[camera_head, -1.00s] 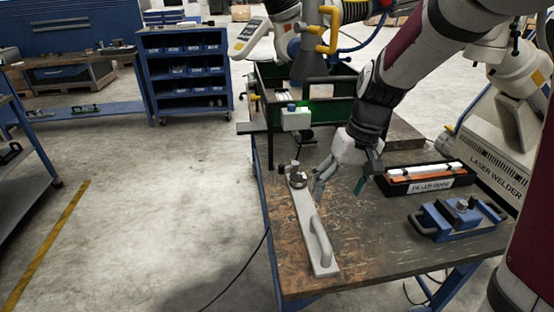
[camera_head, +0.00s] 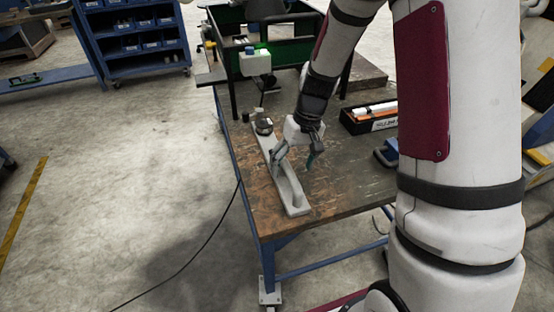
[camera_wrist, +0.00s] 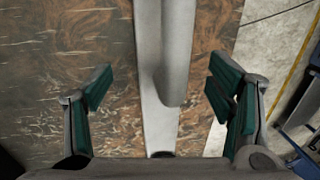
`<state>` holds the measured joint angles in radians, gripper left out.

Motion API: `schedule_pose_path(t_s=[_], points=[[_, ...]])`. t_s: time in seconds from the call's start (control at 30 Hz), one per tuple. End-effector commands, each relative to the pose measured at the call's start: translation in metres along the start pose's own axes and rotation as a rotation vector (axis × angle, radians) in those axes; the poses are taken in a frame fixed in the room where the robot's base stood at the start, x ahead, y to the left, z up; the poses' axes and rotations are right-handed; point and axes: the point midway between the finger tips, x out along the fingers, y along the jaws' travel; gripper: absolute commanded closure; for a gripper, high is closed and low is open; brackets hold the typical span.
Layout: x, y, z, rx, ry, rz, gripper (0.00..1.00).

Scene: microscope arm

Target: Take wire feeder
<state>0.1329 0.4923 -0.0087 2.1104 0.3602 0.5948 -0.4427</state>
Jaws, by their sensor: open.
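The likely wire feeder (camera_head: 297,207) is a long light-grey bar with a raised handle and a round dark part at its far end. It lies on the wooden tabletop. My gripper (camera_head: 294,163) is open above it, pointing down. In the wrist view the green-padded fingers of my gripper (camera_wrist: 160,88) stand apart, one on each side of the wire feeder's handle (camera_wrist: 174,60). Nothing is between the pads at their tips except the view of the bar and handle below. Whether the fingers are down at handle height, I cannot tell.
A black tray (camera_head: 352,125) with orange and white contents sits behind my arm. A blue device (camera_head: 385,156) is partly hidden by my arm. A light-topped box (camera_head: 256,62) stands at the table's back. The tabletop's (camera_head: 345,190) front right is clear.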

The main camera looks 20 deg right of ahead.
Motion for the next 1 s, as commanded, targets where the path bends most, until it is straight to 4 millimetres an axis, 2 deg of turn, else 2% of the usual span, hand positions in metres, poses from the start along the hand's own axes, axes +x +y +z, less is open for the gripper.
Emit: schedule_pose_path(t_s=[0.3,0.63,0.9,0.97,1.0], points=[[0.043,-0.001,0.001,-0.001,-0.004,0.000,0.25],[0.049,-0.001,0.001,0.000,-0.002,0.000,0.25],[0.049,-0.001,0.001,0.000,-0.002,0.000,0.86],[0.049,-0.001,0.001,0.000,-0.002,0.000,1.00],[0.049,-0.001,0.001,0.000,-0.002,0.000,1.00]])
